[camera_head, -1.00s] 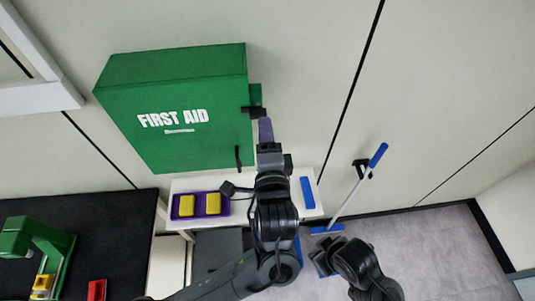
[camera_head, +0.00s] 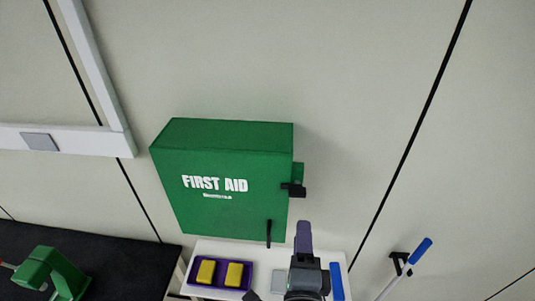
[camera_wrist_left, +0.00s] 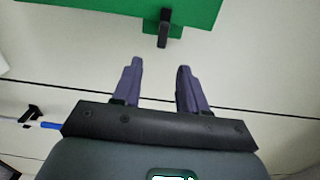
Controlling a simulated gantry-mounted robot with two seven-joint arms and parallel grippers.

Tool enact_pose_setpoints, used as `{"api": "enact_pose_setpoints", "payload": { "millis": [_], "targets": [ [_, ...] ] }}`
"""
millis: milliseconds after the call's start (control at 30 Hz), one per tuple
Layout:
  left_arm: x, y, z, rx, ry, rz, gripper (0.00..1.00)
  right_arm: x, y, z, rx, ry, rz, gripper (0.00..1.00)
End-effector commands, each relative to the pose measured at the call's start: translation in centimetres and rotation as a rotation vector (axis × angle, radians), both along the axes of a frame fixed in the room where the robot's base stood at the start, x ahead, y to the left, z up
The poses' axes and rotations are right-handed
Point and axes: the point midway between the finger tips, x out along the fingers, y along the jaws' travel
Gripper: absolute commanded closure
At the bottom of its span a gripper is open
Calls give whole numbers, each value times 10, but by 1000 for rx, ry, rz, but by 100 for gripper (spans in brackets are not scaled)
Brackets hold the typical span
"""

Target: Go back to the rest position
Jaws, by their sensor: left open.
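My left gripper (camera_head: 304,238) is below and slightly right of the black latch (camera_head: 293,189) on the green first aid box (camera_head: 222,200). In the left wrist view my left gripper (camera_wrist_left: 158,82) is open, with two purple fingers apart and nothing between them. The green box (camera_wrist_left: 120,8) and its black latch (camera_wrist_left: 165,28) show ahead of the fingers, apart from them. The box is shut on the wall. My right gripper is not in view.
A white shelf (camera_head: 222,248) below the box holds a purple tray (camera_head: 221,269) with two yellow blocks. A blue-handled tool (camera_head: 420,250) hangs at the right. A black bench (camera_head: 120,255) with a green device (camera_head: 52,272) is at the lower left.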

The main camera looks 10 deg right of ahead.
Motion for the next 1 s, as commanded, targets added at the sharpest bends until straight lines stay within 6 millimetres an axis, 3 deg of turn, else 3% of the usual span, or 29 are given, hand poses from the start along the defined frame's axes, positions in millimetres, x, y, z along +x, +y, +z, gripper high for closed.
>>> {"api": "enact_pose_setpoints", "payload": {
  "millis": [133, 200, 367, 567, 667, 800, 900, 1000],
  "targets": [
    [-8, 1, -29, 3, 65, 1, 57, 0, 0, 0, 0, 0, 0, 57],
    [-13, 6, -53, 0, 125, 14, 57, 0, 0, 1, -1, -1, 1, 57],
    [-18, 45, -117, -54, 324, 107, 57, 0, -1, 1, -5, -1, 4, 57],
    [-34, 115, -196, -141, 595, 208, 57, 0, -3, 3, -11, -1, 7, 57],
    [-50, 156, -233, -231, 740, 264, 57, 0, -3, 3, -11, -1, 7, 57],
    [-85, 226, -277, -392, 941, 383, 57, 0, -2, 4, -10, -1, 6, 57],
    [-120, 284, -294, -519, 1077, 513, 57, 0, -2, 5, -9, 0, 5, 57],
    [-148, 331, -294, -632, 1166, 658, 57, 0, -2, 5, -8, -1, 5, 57]
  ]
}}
